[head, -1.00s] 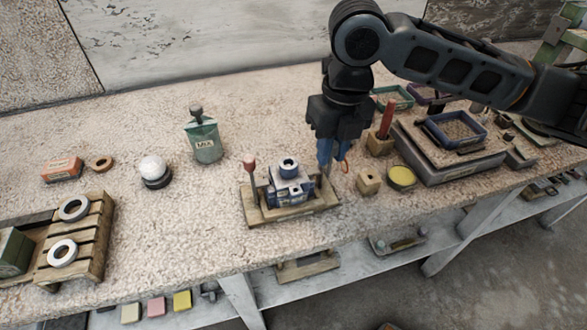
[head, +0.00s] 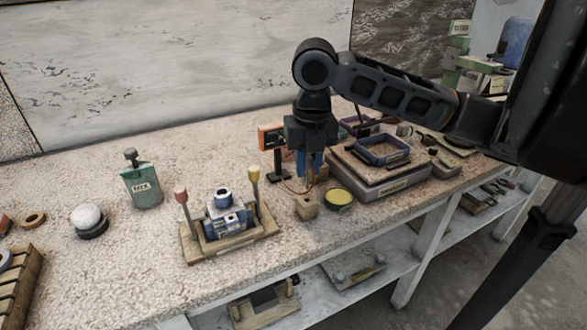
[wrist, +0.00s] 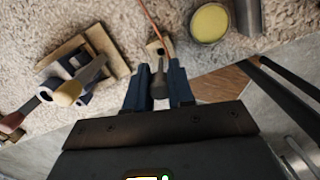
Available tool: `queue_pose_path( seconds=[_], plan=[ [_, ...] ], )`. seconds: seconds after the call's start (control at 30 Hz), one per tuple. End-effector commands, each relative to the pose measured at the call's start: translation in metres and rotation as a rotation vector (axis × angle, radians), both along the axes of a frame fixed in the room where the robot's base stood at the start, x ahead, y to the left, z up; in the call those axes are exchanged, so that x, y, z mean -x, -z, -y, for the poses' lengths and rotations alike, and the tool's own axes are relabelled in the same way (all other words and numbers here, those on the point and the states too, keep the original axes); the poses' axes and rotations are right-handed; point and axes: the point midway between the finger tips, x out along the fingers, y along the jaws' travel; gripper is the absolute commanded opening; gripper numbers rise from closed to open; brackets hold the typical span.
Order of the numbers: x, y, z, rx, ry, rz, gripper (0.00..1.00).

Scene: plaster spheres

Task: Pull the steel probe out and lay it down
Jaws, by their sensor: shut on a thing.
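My gripper (head: 309,176) is over the small wooden block (head: 306,208), fingers pointing down. In the wrist view the blue fingers (wrist: 159,90) are shut on the grey steel probe (wrist: 159,78). The block also shows in the wrist view (wrist: 154,47), just beyond the probe. A thin upright piece spans from the fingers toward the block in the head view; I cannot tell whether the probe's tip is in the block's hole. A reddish cable (wrist: 150,20) runs from near the probe.
A yellow round tin (head: 340,198) stands close right of the block. Left is a wooden tray (head: 190,252) with a blue device (head: 226,222) and upright red- and yellow-knobbed rods. An orange box on a stand (head: 271,137) is behind. Bare bench lies between green pouch (head: 142,186) and tray.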

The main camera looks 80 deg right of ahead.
Motion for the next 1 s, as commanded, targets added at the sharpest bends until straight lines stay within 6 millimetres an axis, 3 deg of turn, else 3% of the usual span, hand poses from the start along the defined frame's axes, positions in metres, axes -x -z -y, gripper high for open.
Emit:
queue_pose_path(
  seconds=[0.43,1.0],
  plan=[
    [0.0,0.003,0.0,0.001,-0.001,0.0,0.0],
    [0.0,0.053,-0.001,0.0,-0.002,-0.001,0.0]
  ],
)
